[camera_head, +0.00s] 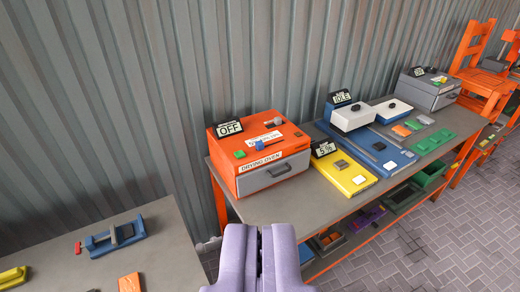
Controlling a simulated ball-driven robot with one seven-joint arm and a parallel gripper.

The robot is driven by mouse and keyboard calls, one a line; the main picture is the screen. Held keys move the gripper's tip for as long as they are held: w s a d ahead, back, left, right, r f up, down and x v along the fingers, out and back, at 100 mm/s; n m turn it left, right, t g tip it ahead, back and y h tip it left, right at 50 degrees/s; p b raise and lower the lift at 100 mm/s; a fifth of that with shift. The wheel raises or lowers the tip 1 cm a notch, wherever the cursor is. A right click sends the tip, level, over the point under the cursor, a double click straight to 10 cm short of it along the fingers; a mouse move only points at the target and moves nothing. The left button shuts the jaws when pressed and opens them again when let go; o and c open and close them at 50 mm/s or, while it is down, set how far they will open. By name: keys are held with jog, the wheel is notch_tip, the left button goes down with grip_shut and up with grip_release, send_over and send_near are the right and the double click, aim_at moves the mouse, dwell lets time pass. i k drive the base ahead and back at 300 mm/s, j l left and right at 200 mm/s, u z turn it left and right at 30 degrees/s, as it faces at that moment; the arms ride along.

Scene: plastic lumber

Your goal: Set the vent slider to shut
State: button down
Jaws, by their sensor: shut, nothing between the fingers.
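The orange drying oven (243,175) stands on the left end of the long grey bench, with a grey drawer front and handle facing me. Its sign (229,129) reads OFF. On its top are a green button (239,153), a small blue piece (259,145) beside a white lettered strip, and a grey knob (278,122). I cannot tell for sure which of these is the vent slider, and the lettering is too small to read. My gripper (260,232) is lavender, shut and empty, at the bottom middle in front of the bench, apart from the oven.
A yellow scale-like device (345,176) sits right of the oven, then a blue machine (372,148) with white blocks and a grey box (428,90). Trays fill the lower shelf. A nearer table (165,255) at left holds a blue vise (115,237). Corrugated wall stands behind; paved floor is at right.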

aim_at(277, 121)
jog(key=i+l, duration=0.3)
jog(key=i, duration=0.15)
jog(key=i+l+z, duration=0.1)
jog(key=i+l, duration=0.2)
jog(key=i, duration=0.2)
jog(key=i+l, duration=0.25)
jog(key=i, duration=0.2)
jog(key=i+l+z, duration=0.1)
jog(key=i+l, duration=0.15)
jog(key=i, duration=0.25)
jog(key=i+l, duration=0.2)
jog(key=i, duration=0.3)
